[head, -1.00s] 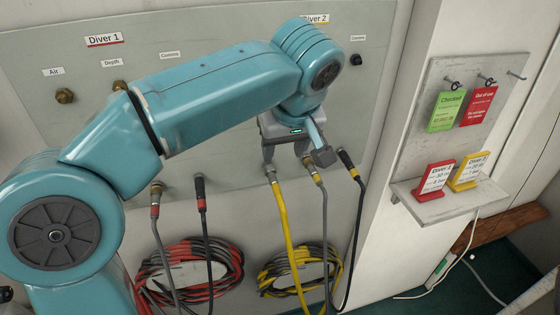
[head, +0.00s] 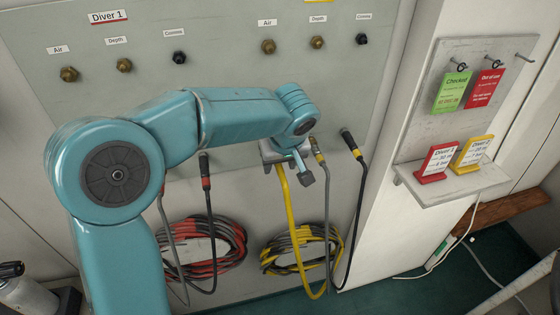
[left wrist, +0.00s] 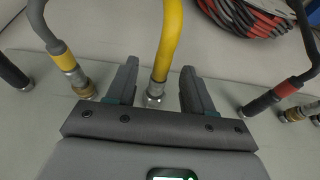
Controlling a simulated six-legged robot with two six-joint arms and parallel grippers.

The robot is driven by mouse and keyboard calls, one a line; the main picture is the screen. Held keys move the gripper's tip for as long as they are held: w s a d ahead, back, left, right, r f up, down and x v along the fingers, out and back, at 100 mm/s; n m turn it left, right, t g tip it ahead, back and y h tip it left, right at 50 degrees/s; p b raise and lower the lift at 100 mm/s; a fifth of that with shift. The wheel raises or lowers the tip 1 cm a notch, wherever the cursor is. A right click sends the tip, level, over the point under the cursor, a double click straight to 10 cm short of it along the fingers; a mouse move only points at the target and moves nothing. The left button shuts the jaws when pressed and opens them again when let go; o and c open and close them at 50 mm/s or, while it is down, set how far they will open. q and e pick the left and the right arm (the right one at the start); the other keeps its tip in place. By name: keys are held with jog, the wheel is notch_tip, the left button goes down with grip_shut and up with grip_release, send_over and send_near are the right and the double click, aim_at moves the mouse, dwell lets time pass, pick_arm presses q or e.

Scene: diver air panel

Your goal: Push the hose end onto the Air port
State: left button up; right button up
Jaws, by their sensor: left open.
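The yellow hose (head: 290,205) hangs below the panel in the head view, its top end hidden behind my left gripper (head: 285,158). In the left wrist view, the yellow hose (left wrist: 170,35) and its metal end fitting (left wrist: 155,92) lie between the two spread fingers of my left gripper (left wrist: 158,88). A gap shows on both sides, so the gripper is open around the hose and not closed on it. The panel has two ports labelled Air: one under Diver 1 (head: 69,74) and one (head: 268,46) in the right group. Both are bare. My right gripper is not in view.
A grey hose (head: 322,165) and a black hose (head: 353,150) hang close to the right of my left gripper. Coiled red-black (head: 205,250) and yellow-black (head: 300,245) hoses hang below. A shelf with tags (head: 455,182) is at right. The upper panel is clear.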

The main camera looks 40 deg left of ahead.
aim_at(283, 172)
pick_arm(q)
jog(key=shift+s+r, duration=0.1)
grip_shut()
jog(key=shift+s+d, duration=0.1)
jog(key=shift+d, duration=0.15)
jog(key=shift+s+d+b, duration=0.25)
jog(key=shift+d+b, duration=0.05)
jog(key=shift+b, duration=0.2)
jog(key=shift+s, duration=0.1)
jog(key=shift+d, duration=0.1)
jog(key=shift+s+d+b, duration=0.3)
jog(key=shift+b, duration=0.1)
jog(key=shift+s+d, duration=0.2)
jog(key=shift+d, duration=0.05)
